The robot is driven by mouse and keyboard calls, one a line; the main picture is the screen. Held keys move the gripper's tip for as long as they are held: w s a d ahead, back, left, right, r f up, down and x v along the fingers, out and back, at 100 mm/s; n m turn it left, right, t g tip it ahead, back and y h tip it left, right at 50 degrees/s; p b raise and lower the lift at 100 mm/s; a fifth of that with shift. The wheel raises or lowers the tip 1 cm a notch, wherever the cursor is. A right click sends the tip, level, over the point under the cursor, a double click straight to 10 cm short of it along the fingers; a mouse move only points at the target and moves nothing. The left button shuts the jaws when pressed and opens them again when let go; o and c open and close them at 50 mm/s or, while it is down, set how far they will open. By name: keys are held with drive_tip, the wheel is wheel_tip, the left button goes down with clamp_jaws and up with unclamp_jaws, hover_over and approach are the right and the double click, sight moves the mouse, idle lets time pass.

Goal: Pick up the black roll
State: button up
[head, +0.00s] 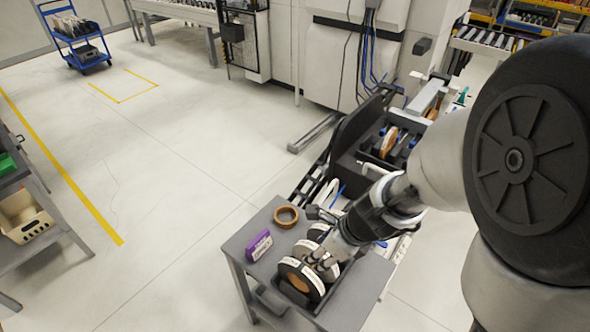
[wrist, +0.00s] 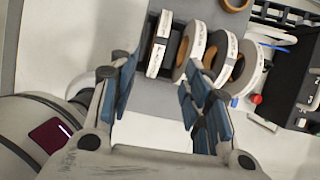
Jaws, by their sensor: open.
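The black roll (head: 289,270) stands on edge, with a pale label band on its rim and a brown core, at the front of a row of rolls on a small grey table (head: 345,300). In the wrist view, the leftmost roll in the row, dark with a white label (wrist: 158,45), appears to be the same one. My gripper (head: 322,262) is over the row, close to the black roll and partly hiding the rolls behind. In the wrist view its blue-padded fingers (wrist: 157,84) are spread apart with nothing between them, and the rolls lie beyond the fingertips.
A purple labelled roll (head: 258,245) and a brown ring (head: 286,216) are on the table's left and back parts. Other rolls (wrist: 192,50) stand close beside the black one. A dark machine (head: 365,150) adjoins the table's back.

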sight(303, 268)
drive_tip(key=shift+m, duration=0.3)
drive_tip(key=b+x, duration=0.7)
drive_tip(key=x, duration=0.5)
drive_tip(key=shift+d+f+b, duration=0.1)
drive_tip(key=shift+f+b, duration=0.25)
drive_tip(key=shift+f, duration=0.05)
drive_tip(key=b+x, duration=0.3)
drive_tip(key=x, duration=0.2)
drive_tip(key=shift+d+f+b, duration=0.15)
drive_tip(key=shift+f+b, duration=0.05)
drive_tip(key=shift+b, duration=0.15)
drive_tip(key=shift+r, duration=0.15)
drive_tip(key=shift+c, duration=0.6)
clamp_jaws()
